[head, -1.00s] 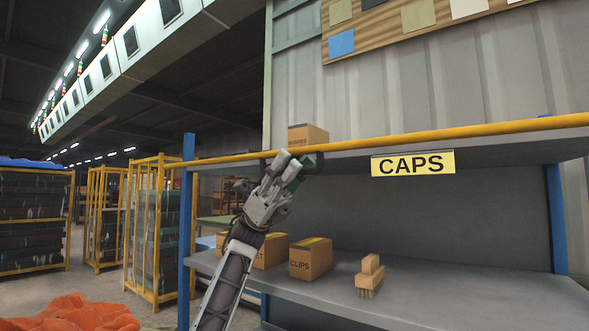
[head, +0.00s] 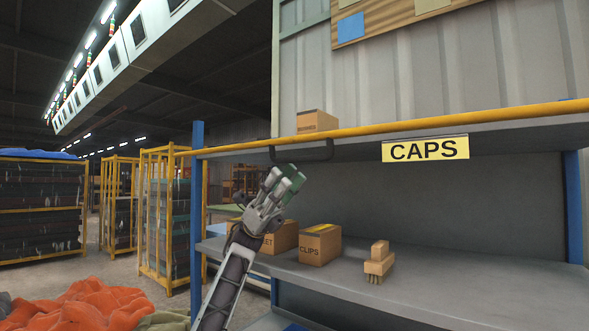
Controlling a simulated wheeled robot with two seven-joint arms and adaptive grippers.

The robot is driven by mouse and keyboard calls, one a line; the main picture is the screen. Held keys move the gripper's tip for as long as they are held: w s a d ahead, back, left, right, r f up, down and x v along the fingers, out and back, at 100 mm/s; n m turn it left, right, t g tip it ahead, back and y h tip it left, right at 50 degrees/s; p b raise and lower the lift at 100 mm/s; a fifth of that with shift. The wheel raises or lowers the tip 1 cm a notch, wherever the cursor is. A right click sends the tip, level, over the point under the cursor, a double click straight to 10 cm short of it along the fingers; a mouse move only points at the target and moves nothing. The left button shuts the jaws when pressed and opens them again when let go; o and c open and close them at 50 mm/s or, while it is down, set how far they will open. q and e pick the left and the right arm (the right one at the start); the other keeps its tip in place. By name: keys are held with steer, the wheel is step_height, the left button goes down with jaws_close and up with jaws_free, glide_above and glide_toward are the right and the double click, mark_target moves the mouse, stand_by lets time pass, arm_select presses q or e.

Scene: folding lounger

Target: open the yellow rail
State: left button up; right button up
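The yellow rail (head: 400,129) runs along the front edge of the upper grey shelf, rising toward the right of the head view. A dark bar handle (head: 318,156) hangs under its left part. A yellow CAPS label (head: 425,149) hangs under the rail further right. My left gripper (head: 284,179) is just below the handle, pointing up, with green pads on its fingers. Its fingers look parted with nothing between them, and it appears apart from the handle. My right gripper is not in view.
A carton (head: 317,121) stands on the upper shelf. On the lower shelf (head: 440,285) are a CLIPS carton (head: 320,246), another carton (head: 283,238) behind my arm and a wooden brush (head: 379,261). A blue post (head: 197,220) stands at the left. The lower shelf's right side is clear.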

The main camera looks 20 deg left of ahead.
arm_select(q)
steer(key=v, duration=0.4)
steer(key=shift+a, duration=0.1)
stand_by(0.6)
